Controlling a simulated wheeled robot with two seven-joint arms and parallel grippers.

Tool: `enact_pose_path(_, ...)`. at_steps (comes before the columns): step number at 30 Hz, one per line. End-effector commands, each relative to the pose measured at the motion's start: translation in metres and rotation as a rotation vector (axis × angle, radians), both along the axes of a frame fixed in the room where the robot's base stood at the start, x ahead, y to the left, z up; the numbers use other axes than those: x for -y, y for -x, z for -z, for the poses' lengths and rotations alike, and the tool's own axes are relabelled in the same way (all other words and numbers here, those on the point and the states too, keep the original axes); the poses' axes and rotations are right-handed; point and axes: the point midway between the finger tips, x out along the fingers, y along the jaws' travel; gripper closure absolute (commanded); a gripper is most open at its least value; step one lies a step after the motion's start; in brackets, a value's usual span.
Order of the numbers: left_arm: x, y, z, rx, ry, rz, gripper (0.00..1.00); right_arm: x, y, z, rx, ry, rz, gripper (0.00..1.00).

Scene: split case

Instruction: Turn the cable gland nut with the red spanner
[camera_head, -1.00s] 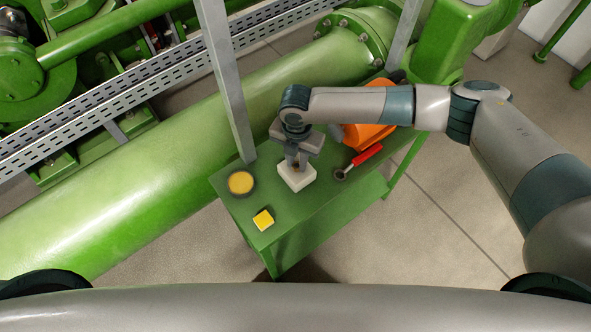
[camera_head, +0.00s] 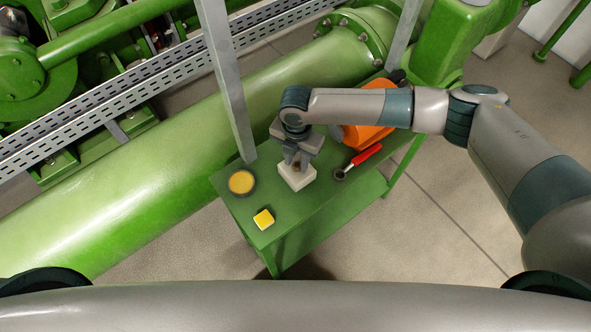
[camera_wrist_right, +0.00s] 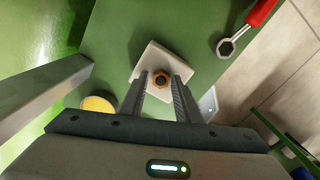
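A white block (camera_head: 297,178) sits on the green table. My right gripper (camera_head: 297,163) points down at the block. In the wrist view its two fingers (camera_wrist_right: 161,84) are apart, one on each side of the nut; I cannot tell whether they touch it. The red spanner (camera_head: 366,155) lies on the table to the right of the block, its ring end towards the block. The spanner (camera_wrist_right: 226,47) is clear of the gripper. My left gripper is not in view.
The green table (camera_head: 300,215) also holds a round yellow-topped dish (camera_head: 241,181), a yellow-topped cube (camera_head: 263,219) and an orange object (camera_head: 365,135) partly behind my right arm. A grey post (camera_head: 228,90) rises at the table's back left. A large green pipe (camera_head: 120,195) runs behind.

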Motion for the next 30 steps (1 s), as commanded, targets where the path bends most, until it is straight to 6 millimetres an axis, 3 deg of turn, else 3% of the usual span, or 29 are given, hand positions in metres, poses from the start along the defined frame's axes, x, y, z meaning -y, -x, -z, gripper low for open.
enact_pose_path(13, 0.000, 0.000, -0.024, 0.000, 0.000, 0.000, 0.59, 0.000, 0.001, -0.028, -0.001, 0.000, -0.001, 0.70)
enact_pose_path(30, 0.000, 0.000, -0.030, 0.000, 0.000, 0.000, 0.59, 0.000, 0.000, -0.067, 0.000, 0.001, -0.001, 0.70)
